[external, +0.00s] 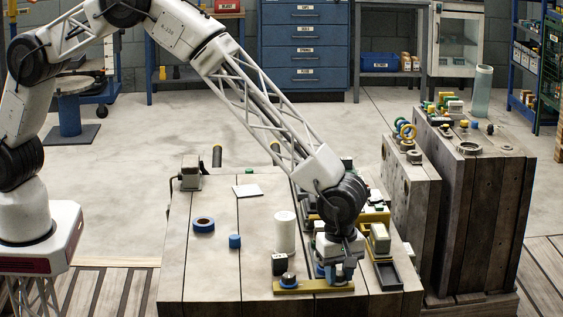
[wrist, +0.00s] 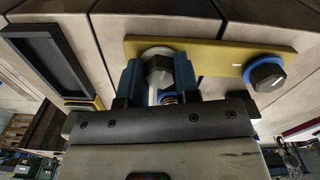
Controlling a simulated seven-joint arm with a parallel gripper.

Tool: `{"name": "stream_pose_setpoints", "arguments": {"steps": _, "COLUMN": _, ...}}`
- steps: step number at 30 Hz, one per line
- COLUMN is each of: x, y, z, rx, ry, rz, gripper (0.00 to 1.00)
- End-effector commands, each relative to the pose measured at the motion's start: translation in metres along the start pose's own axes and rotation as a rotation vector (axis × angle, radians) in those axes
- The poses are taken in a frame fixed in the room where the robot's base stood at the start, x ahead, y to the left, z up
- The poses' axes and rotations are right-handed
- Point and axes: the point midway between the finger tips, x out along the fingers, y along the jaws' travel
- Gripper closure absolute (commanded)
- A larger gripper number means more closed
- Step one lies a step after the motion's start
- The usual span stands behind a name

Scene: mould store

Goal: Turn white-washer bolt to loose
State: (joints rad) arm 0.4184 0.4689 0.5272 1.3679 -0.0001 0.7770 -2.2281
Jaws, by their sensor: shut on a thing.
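A yellow plate (external: 313,287) lies near the front edge of the bench; it also shows in the wrist view (wrist: 218,52). A grey hex-headed bolt (wrist: 158,69) stands at one end of the plate, with a pale washer (wrist: 180,62) partly visible around it. A dark hex bolt (wrist: 266,74) with a blue washer (wrist: 252,64) stands at the other end; it also shows in the external view (external: 288,278). My gripper (wrist: 158,75) points down with its blue fingers shut on the pale-washer bolt's head. In the external view, my gripper (external: 335,272) hides this bolt.
A black tray (external: 388,276) lies right of my gripper.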

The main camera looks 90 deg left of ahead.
Motion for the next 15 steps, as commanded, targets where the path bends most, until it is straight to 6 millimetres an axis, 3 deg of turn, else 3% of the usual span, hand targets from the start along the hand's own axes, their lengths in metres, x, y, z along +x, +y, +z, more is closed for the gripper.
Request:
{"name": "stream_pose_setpoints", "arguments": {"steps": 1, "x": 0.0083, "y": -0.0036, "z": -0.0021, "rx": -0.022, "ry": 0.007, "rz": -0.009, "gripper": 0.94}}
{"name": "stream_pose_setpoints", "arguments": {"steps": 15, "x": 0.0021, "y": -0.0029, "z": -0.0013, "rx": -0.106, "ry": 0.005, "rz": -0.006, "gripper": 0.94}}
